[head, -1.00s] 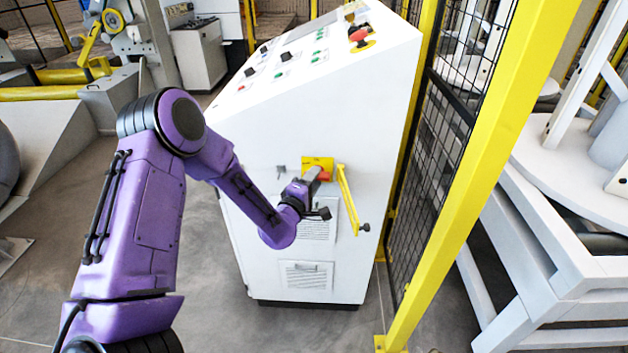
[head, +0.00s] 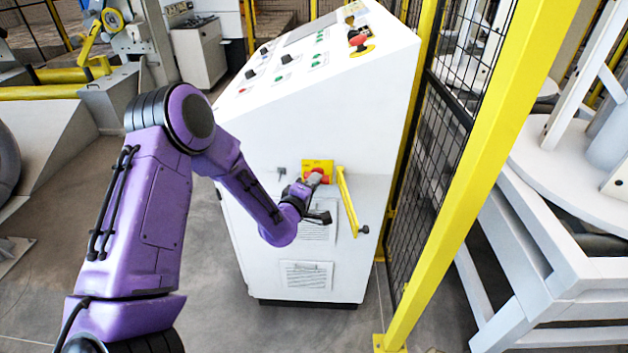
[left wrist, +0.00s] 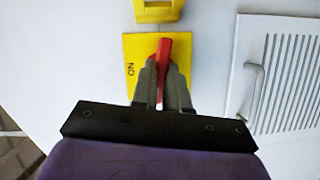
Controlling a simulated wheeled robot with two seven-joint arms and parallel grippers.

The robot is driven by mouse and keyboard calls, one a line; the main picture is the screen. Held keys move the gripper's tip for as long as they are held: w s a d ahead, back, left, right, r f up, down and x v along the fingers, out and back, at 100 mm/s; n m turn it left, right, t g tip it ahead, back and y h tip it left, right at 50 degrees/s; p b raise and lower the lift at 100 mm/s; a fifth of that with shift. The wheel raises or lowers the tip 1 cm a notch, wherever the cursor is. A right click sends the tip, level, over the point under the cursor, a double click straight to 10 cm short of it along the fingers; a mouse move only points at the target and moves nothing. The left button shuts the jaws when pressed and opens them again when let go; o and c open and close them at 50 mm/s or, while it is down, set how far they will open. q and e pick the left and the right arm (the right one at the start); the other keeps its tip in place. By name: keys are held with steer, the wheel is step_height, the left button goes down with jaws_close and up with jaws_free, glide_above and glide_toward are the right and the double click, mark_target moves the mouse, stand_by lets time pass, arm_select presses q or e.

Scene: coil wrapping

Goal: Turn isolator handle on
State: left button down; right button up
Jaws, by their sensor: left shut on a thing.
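The isolator is a yellow plate (head: 318,165) with a red handle (head: 319,175) on the side of a white control cabinet (head: 290,110). In the left wrist view the red handle (left wrist: 164,55) stands lengthwise up the picture on the yellow plate (left wrist: 134,60), which carries dark lettering. My left gripper (head: 316,179) is at the handle; in the left wrist view its fingers (left wrist: 163,80) are closed on either side of the handle. The fingers hide the handle's lower part. My right gripper does not show.
A yellow bar (head: 347,200) stands out from the cabinet just right of the isolator. A yellow post (head: 480,150) and black mesh fence (head: 445,160) are close on the right. The sloped top carries buttons and a red emergency stop (head: 357,40). Grey floor lies left of the cabinet.

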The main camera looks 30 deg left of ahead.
arm_select(q)
steer(key=shift+w+d+r+m+g+y+p, duration=0.15)
steer(key=shift+m+g+y+p, duration=0.65)
steer(key=shift+m+p, duration=0.8)
steer(key=shift+w+d+r+m+g+y+p, duration=0.15)
steer(key=shift+m+g+y+p, duration=0.7)
steer(key=shift+m, duration=1.35)
steer(key=shift+w+d+r+m+g+y+p, duration=0.15)
steer(key=shift+m+g+y+p, duration=0.6)
steer(key=shift+m+p, duration=0.95)
steer(key=shift+a+r+m, duration=0.1)
steer(key=shift+a+m, duration=0.05)
steer(key=shift+m, duration=0.15)
steer(key=c, duration=1.1)
jaws_free()
steer(key=shift+c, duration=0.2)
steer(key=shift+s, duration=0.1)
